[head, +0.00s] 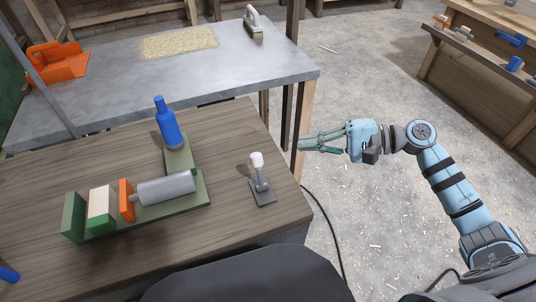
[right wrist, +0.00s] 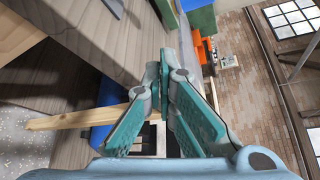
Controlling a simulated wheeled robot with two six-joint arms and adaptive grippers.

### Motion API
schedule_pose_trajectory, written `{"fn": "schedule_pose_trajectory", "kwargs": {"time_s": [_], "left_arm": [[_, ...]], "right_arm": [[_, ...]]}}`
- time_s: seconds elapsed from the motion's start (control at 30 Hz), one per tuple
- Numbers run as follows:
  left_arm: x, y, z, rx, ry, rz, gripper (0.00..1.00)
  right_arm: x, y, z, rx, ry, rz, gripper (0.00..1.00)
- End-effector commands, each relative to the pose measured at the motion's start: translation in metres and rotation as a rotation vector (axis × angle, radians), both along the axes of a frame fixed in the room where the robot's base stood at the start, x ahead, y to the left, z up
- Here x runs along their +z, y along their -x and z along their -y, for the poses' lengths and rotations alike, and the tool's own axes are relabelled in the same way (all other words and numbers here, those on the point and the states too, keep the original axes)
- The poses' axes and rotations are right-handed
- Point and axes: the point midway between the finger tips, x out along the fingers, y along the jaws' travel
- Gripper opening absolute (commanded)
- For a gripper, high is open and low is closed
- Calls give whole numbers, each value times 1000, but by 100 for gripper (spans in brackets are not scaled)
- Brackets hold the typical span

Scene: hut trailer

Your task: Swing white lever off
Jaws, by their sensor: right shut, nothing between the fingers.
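The white lever (head: 257,162) has a white knob on a grey stalk and stands upright on a small dark base plate (head: 262,191) near the right edge of the wooden table. My right gripper (head: 303,143) is at the right of that table, beyond its edge, with its fingers pointing left. It is apart from the lever. In the right wrist view, my right gripper's teal fingers (right wrist: 163,65) come together at the tips with nothing between them. I cannot make out the lever in the right wrist view. My left gripper is not in view.
On the wooden table (head: 60,170), a green fixture (head: 73,220) with a grey cylinder (head: 165,188) and a blue-handled piece (head: 167,122) stands left of the lever. A grey table (head: 215,80) lies behind. A wooden post (head: 299,130) stands by my right gripper. Open floor lies right.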

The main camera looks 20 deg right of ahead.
Motion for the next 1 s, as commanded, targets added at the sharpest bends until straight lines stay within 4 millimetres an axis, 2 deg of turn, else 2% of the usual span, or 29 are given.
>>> {"fn": "schedule_pose_trajectory", "kwargs": {"time_s": [0.13, 0.27, 0.67, 0.8, 1.0], "left_arm": [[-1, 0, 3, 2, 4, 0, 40], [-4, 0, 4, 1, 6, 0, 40], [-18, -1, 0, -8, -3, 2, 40], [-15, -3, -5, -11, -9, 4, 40], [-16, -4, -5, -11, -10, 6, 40]], "right_arm": [[-1, -2, -3, -1, -1, 2, 0], [-5, -8, -16, -1, -2, 4, 0], [-23, -42, -91, -2, -4, 2, 0], [-13, -19, -92, -3, 5, 3, 0], [-6, -6, -94, -5, 2, 0, 0]]}}
